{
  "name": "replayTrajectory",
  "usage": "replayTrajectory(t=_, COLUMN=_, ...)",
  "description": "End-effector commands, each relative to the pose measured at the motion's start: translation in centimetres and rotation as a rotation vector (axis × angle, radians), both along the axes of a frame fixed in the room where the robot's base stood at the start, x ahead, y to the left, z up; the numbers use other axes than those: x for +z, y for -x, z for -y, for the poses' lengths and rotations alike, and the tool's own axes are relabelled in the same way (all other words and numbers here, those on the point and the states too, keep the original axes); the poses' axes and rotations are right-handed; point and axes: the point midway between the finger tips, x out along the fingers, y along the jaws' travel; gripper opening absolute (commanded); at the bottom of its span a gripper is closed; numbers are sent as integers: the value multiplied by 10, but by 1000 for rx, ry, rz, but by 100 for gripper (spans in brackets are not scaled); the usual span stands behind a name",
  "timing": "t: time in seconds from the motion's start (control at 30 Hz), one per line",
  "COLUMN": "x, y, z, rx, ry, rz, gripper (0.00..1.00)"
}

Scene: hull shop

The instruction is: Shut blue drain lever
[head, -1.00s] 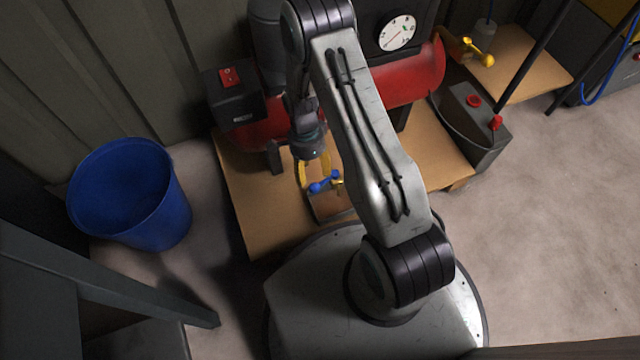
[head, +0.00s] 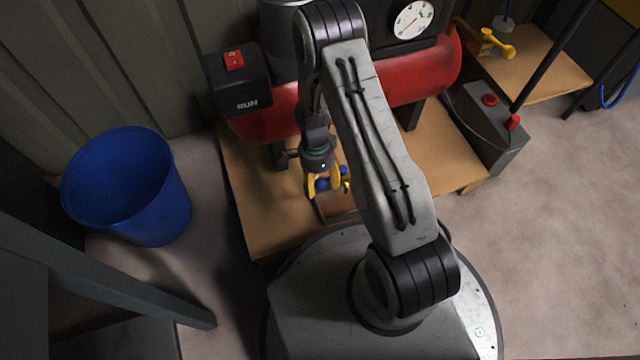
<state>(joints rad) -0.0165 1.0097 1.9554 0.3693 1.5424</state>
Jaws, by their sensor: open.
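The blue drain lever (head: 321,184) is low at the front of the red tank (head: 270,119), above the wooden platform. Only parts of it show between and behind the yellow fingers of my gripper (head: 325,189). My gripper is open and points down with its fingers at the lever. I cannot tell whether a finger touches it. A small brass-coloured piece (head: 347,185) shows just right of the fingers. My arm hides part of the tank and platform.
A black box with a red switch (head: 234,59) and a round gauge (head: 412,19) sit by the tank. A blue bucket (head: 127,190) stands at left. A yellow lever (head: 497,46) is at the back right.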

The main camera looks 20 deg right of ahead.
Motion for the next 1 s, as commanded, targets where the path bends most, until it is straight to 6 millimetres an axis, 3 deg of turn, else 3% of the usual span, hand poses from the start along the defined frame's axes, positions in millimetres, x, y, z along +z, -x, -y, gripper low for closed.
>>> replayTrajectory(t=0.3, x=-1, y=0, z=0, rx=0, ry=0, rz=0, gripper=56)
replayTrajectory(t=0.9, x=-1, y=0, z=0, rx=0, ry=0, rz=0, gripper=3)
replayTrajectory(t=1.0, x=-1, y=1, z=0, rx=1, ry=0, rz=-1, gripper=0)
